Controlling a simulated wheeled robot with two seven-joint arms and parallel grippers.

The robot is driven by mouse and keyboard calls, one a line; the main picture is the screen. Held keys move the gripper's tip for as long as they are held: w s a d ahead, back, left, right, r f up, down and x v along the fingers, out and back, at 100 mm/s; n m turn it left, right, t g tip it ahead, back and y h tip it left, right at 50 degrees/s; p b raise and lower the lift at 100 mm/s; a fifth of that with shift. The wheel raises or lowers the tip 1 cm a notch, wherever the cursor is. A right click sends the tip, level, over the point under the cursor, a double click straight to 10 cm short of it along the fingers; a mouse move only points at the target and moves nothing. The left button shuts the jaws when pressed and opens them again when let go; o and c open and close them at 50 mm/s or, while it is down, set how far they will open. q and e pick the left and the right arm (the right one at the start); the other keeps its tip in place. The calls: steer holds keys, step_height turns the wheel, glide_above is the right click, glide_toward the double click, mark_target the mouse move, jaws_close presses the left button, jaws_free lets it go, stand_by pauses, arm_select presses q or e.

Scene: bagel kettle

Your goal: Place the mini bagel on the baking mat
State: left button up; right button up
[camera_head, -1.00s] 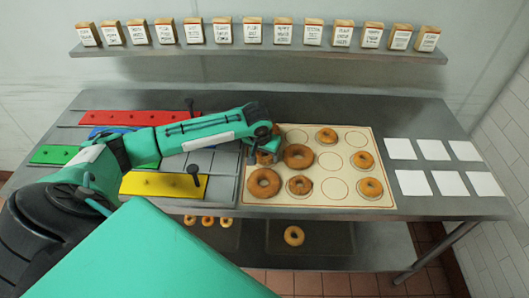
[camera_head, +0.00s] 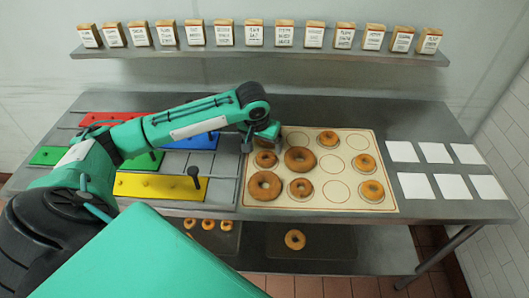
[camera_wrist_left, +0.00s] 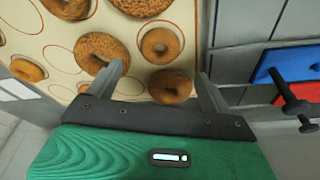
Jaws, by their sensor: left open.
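My left gripper (camera_head: 262,138) is open above the far left corner of the baking mat (camera_head: 335,206). In the left wrist view its two fingers (camera_wrist_left: 160,88) stand apart on either side of a small brown bagel (camera_wrist_left: 170,86), apparently the mini bagel. The fingers do not appear to press on it. It seems to lie at the mat's edge; in the head view the gripper mostly hides it. Another small bagel (camera_head: 265,159) lies just nearer, inside a printed circle, and also shows in the left wrist view (camera_wrist_left: 161,45). My right gripper is not in view.
Several other bagels, including a large one (camera_head: 299,160), lie on the mat; some printed circles are empty. White squares (camera_head: 434,153) lie to the right. Coloured panels with a dark knobbed handle (camera_head: 194,173) lie to the left. Bagels (camera_head: 295,240) sit on a lower shelf.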

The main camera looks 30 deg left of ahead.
arm_select(q)
steer(key=shift+v, duration=2)
